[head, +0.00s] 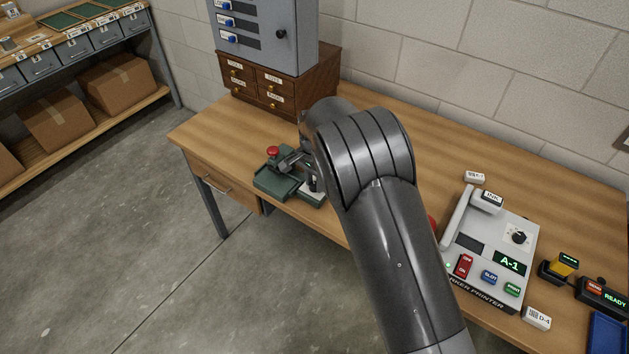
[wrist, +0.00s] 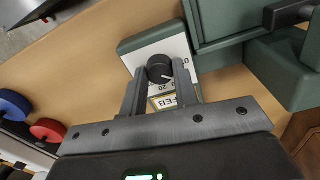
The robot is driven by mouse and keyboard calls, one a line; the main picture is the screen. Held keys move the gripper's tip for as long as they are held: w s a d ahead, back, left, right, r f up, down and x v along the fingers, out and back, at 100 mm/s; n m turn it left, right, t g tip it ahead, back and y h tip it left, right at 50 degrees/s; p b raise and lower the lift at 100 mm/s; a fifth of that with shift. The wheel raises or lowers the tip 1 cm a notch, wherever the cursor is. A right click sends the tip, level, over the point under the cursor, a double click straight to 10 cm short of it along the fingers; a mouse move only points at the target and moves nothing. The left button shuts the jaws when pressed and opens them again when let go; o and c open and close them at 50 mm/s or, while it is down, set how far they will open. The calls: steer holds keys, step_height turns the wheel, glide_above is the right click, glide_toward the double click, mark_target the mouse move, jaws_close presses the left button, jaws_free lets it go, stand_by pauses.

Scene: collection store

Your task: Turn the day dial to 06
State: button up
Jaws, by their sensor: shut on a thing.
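The day dial is a black round knob (wrist: 160,68) on a white numbered face (wrist: 174,46) in the wrist view. My gripper (wrist: 161,72) has one finger on each side of the knob and is shut on it. A pale pointer mark on the knob points to the lower right in the picture. Some numbers show near the fingers, but the fingers hide others, so I cannot tell the exact setting. A FEB label (wrist: 166,102) sits below the face.
A red knob (head: 272,152) tops the green device. A wooden drawer cabinet (head: 268,88) stands behind it. The label printer (head: 494,245) is on the right. In the wrist view, a red disc (wrist: 48,129) and a blue disc (wrist: 13,104) lie left.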

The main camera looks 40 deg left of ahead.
mark_target(314, 184)
steer(key=shift+m, duration=0.3)
steer(key=o, duration=1)
steer(key=shift+c, duration=0.2)
step_height(314, 184, up, 11)
stand_by(0.4)
